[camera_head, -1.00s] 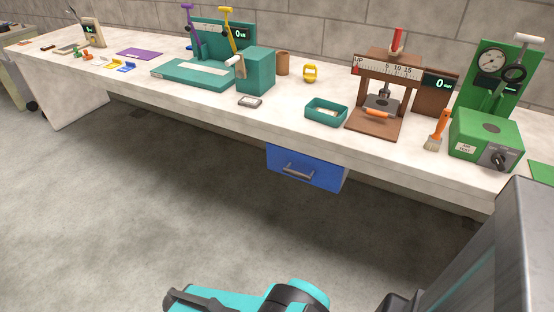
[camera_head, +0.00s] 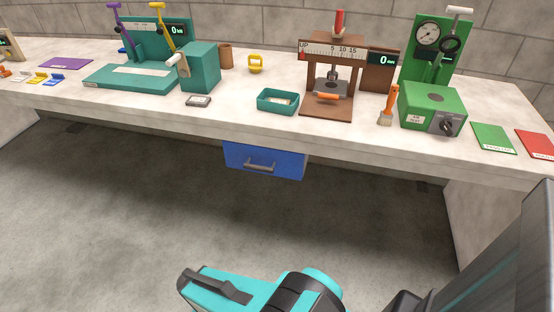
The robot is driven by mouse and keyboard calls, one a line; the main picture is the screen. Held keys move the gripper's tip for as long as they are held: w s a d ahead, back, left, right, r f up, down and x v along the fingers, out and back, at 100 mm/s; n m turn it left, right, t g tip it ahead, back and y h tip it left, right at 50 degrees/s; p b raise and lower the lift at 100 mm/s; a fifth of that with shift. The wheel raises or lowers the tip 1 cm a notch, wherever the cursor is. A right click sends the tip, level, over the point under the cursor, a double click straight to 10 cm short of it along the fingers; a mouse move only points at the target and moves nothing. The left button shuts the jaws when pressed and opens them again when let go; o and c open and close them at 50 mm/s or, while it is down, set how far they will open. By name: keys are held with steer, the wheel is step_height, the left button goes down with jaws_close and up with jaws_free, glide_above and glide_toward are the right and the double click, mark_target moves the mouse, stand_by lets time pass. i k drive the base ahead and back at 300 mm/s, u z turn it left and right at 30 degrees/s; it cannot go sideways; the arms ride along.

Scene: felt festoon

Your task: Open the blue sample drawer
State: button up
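The blue sample drawer (camera_head: 286,164) hangs under the front edge of the workbench, near the middle of the picture. Its front looks flush under the bench top, so it appears closed. A grey bar handle (camera_head: 260,165) is fixed on its front. My teal and black arm shows at the bottom of the picture, well short of the drawer and apart from it. The fingertips of my gripper cannot be made out, so its opening is not shown.
The pale workbench (camera_head: 240,121) carries a teal machine (camera_head: 130,78), a teal tray (camera_head: 278,108), a brown press (camera_head: 328,108), a brush (camera_head: 386,118) and a green tester (camera_head: 430,112). Green (camera_head: 493,138) and red (camera_head: 535,144) mats lie at the right. The floor (camera_head: 130,220) before the drawer is clear.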

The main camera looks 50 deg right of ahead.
mark_target(261, 159)
steer(key=u, duration=0.9)
steer(key=k, duration=0.1)
steer(key=z, duration=2.45)
steer(key=k, duration=0.95)
steer(key=u, duration=0.1)
steer(key=i, duration=0.7)
steer(key=u, duration=0.05)
